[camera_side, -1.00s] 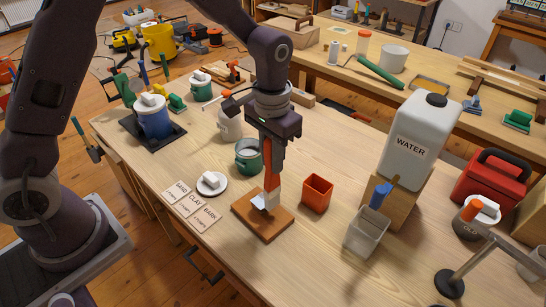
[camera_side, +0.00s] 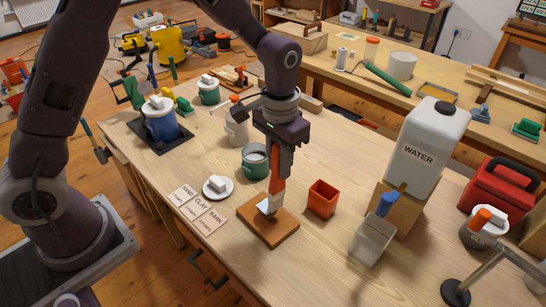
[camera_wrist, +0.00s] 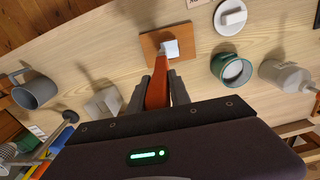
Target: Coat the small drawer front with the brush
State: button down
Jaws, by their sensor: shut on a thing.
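The small drawer front (camera_side: 278,235) is a flat brown wooden board lying on the bench. It also shows in the wrist view (camera_wrist: 149,57). My gripper (camera_side: 277,172) points down above it, shut on the orange handle of the brush (camera_side: 277,187). The handle shows between my fingers in the wrist view (camera_wrist: 157,92). The pale brush head (camera_side: 266,206) is low over the board and appears to touch it. A pale square patch (camera_wrist: 171,49) lies at the head there. I cannot tell how much of it is coating. Most of the board looks brown.
An orange cup (camera_side: 322,199) stands just right of the board, with a grey bin (camera_side: 371,241) beyond. The water jug (camera_side: 427,145) stands at right.

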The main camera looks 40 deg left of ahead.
jog(key=shift+s+d+f, duration=0.15)
jog(key=shift+s+d, duration=0.05)
